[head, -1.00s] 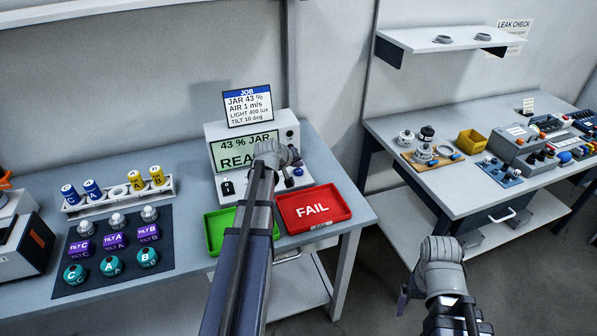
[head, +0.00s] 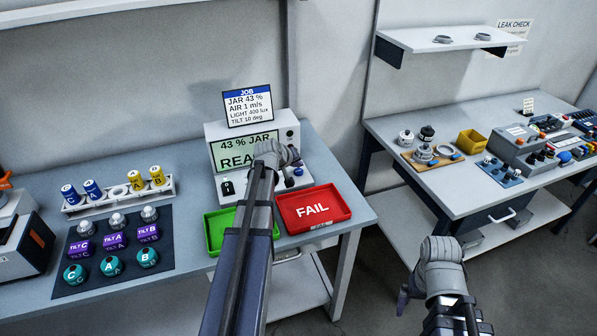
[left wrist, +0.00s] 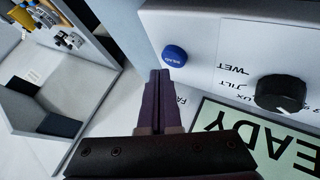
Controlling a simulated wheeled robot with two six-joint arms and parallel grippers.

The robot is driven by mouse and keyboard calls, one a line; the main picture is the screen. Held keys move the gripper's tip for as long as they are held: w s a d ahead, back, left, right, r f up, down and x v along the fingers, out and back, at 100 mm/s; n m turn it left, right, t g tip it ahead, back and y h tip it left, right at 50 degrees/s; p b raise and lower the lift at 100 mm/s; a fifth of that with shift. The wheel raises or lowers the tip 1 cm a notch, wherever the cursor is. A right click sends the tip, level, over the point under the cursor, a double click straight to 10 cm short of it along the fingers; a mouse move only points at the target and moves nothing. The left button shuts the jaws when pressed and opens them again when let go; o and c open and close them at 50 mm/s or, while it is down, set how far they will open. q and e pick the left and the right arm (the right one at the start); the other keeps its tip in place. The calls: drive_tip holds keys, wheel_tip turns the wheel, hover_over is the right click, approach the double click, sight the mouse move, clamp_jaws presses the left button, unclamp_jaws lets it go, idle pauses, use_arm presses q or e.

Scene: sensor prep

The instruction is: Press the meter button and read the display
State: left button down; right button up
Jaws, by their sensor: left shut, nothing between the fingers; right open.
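The white meter (head: 211,132) stands on the left bench. Its greenish display (head: 222,147) reads "43 % JAR", with "REA..." below, partly hidden by my left arm. In the left wrist view the picture is inverted; the display (left wrist: 228,118) shows "EADY", and a black knob (left wrist: 280,94) sits beside it. The round blue button (left wrist: 174,55) is on the meter's face. My left gripper (left wrist: 160,73) is shut and empty, its tips close to the button's edge; I cannot tell whether they touch. My right gripper (head: 403,299) is open and empty, low in front of the benches.
A JOB card (head: 248,107) stands above the meter. A green tray (head: 213,244) and red FAIL tray (head: 313,209) lie before it. A dark mat (head: 75,287) with several sensors and a rack (head: 80,208) lie left. Another bench (head: 388,125) stands right, across a gap.

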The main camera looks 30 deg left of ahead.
sight(298, 173)
use_arm(q)
drive_tip(key=shift+f, duration=0.1)
drive_tip(key=shift+f+b, duration=0.3)
drive_tip(key=shift+b, duration=0.1)
drive_tip(key=shift+f+b, duration=0.45)
idle(0.6)
drive_tip(key=shift+r, duration=0.15)
drive_tip(key=shift+r+p, duration=0.75)
drive_tip(key=shift+p, duration=0.15)
wheel_tip(298, 173, up, 5)
drive_tip(key=p, duration=0.5)
